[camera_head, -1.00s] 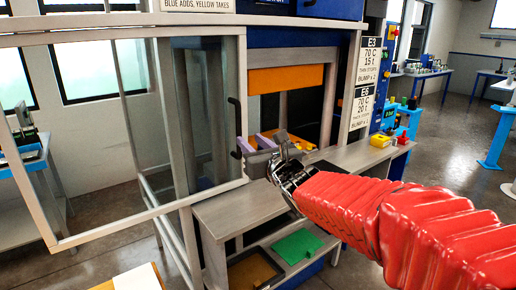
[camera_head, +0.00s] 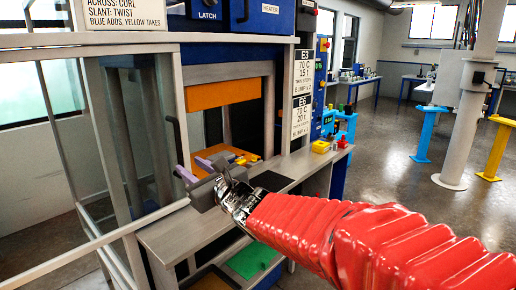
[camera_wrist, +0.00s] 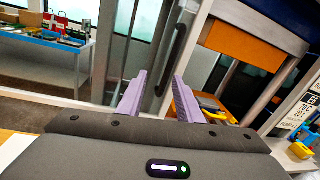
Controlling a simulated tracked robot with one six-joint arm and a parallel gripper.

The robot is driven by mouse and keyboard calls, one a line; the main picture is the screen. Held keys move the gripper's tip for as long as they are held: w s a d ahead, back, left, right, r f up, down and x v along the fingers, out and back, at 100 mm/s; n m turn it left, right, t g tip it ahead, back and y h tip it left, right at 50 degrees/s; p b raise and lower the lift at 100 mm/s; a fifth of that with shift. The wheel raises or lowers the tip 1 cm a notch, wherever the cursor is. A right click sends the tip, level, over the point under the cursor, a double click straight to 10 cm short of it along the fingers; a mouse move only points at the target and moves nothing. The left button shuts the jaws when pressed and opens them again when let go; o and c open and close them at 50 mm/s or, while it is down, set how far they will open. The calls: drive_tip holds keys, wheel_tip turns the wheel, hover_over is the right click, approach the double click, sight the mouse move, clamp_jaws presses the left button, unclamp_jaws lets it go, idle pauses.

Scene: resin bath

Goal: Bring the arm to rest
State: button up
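My gripper (camera_head: 194,168) is in front of the open bay of the blue machine, above the grey bench. Its two purple fingers stand apart with nothing between them, as the wrist view also shows (camera_wrist: 160,95). My arm in its red sleeve reaches in from the lower right of the head view. The fingers appear close to the open glazed door (camera_head: 135,130) and its dark handle (camera_head: 178,140). I cannot tell the exact gap.
An orange panel (camera_head: 221,93) hangs at the top of the bay, with an orange tray-like piece (camera_head: 240,154) below. The grey bench (camera_head: 175,232) has a green sheet (camera_head: 250,260) beneath. A yellow box (camera_head: 320,146) sits at its right end. Open floor lies right.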

drive_tip(key=s+f+n+g, duration=0.8)
drive_tip(key=s+f+n, duration=0.1)
drive_tip(key=s+n, duration=0.45)
drive_tip(key=s+d+f+n+g+h, duration=0.1)
drive_tip(key=s+d+f+n+h, duration=0.25)
drive_tip(key=d, duration=0.35)
drive_tip(key=s+d+f+n+g+h, duration=0.1)
drive_tip(key=s+d+f+n+h, duration=0.1)
drive_tip(key=s+d+f+n, duration=0.35)
drive_tip(key=s+d+n+t+h, duration=0.1)
drive_tip(key=s+d+h, duration=0.2)
drive_tip(key=d, duration=0.9)
drive_tip(key=s+d+n+t+h, duration=0.1)
drive_tip(key=s+d+h, duration=0.2)
drive_tip(key=d, duration=0.9)
drive_tip(key=shift+d+t+h, duration=0.35)
drive_tip(key=shift+t+h, duration=0.05)
drive_tip(key=shift+h, duration=0.25)
drive_tip(key=shift+n, duration=0.25)
